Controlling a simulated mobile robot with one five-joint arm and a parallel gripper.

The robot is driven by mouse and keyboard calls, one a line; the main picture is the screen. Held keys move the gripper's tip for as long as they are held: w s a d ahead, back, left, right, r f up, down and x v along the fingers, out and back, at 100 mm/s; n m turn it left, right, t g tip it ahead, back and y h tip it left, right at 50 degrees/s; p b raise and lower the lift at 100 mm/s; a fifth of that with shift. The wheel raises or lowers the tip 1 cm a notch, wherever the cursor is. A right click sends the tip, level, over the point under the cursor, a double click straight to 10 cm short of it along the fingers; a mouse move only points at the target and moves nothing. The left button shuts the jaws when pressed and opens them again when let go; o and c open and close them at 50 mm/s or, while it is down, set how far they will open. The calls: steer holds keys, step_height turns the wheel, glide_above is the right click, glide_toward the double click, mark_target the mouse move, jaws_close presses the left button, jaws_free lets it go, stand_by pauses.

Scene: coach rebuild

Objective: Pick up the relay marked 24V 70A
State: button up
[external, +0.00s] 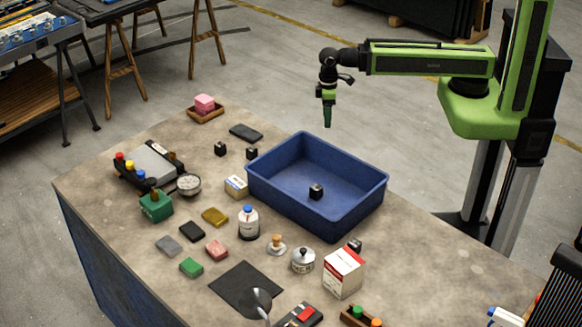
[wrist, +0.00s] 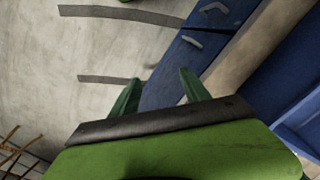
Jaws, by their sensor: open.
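Several small black cubes that look like relays show in the external view, too small for any marking to be read. One black cube (external: 316,191) lies inside the blue bin (external: 370,197). Two more, the left cube (external: 220,148) and the right cube (external: 251,153), sit on the table behind and left of the bin. Another dark cube (external: 355,245) sits behind the red-and-white box. My gripper (external: 327,112) hangs high above the far side of the bin, fingers down, open and empty. In the wrist view its green fingers (wrist: 160,90) are spread apart, with no relay visible.
The table also holds a red-and-white box (external: 343,275), a bottle (external: 248,223), a black mat (external: 246,288), coloured blocks and a grey device (external: 150,163). The bin walls stand around the cube inside. Blue drawers (wrist: 175,65) and floor fill much of the wrist view.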

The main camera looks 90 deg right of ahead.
steer(key=n+t+y+p, duration=0.3)
steer(key=n+p, duration=0.5)
steer(key=p, duration=0.1)
glide_toward(251, 149)
steer(key=b+x, duration=1.1)
steer(key=b, duration=0.5)
steer(key=shift+s+f, duration=0.1)
steer(key=shift+r, duration=0.2)
steer(key=shift+c, duration=0.2)
jaws_close()
